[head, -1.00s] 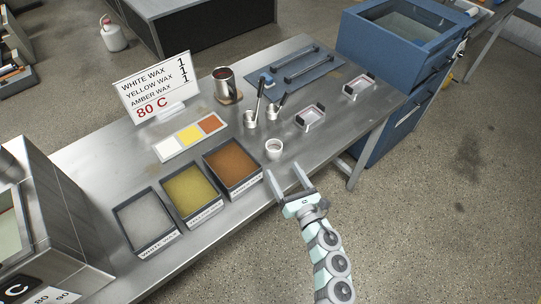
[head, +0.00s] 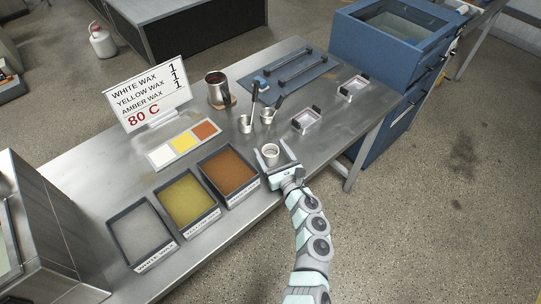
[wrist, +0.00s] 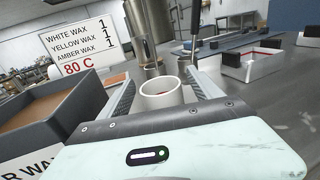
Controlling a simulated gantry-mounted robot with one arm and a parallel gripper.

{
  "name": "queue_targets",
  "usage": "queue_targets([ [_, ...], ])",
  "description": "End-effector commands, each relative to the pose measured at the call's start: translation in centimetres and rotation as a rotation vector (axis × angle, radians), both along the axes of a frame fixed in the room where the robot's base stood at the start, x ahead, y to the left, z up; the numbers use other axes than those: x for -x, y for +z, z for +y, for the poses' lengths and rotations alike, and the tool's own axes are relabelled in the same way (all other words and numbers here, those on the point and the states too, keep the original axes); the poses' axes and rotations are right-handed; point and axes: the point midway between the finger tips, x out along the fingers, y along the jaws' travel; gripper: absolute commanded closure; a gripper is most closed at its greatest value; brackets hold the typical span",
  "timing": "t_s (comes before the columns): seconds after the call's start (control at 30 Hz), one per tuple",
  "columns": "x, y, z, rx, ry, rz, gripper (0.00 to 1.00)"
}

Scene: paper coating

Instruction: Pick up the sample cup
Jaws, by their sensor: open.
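The sample cup is a small white cup (head: 270,152) standing upright on the steel table, right of the amber wax tray. My gripper (head: 271,155) is open, low at the table's front edge, with one finger on each side of the cup. In the wrist view the open fingers (wrist: 160,88) flank the cup with what looks like a gap at each side. Whether a finger touches the cup I cannot tell.
Left of the cup are the amber (head: 229,172), yellow (head: 188,201) and white (head: 142,233) wax trays. Behind stand two small metal cups with handles (head: 246,124) and a larger metal pot (head: 216,92).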

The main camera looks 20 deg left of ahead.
Motion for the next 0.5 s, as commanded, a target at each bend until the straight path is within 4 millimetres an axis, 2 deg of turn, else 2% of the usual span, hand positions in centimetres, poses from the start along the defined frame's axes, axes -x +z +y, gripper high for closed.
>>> queue_targets([
  [0.13,-0.82,0.00,0.78,-0.001,-0.001,0.001,0.26],
  [0.4,-0.86,-0.02,0.95,0.000,0.001,0.000,0.26],
  [0.5,-0.86,-0.02,0.92,-0.001,0.000,0.001,0.33],
])
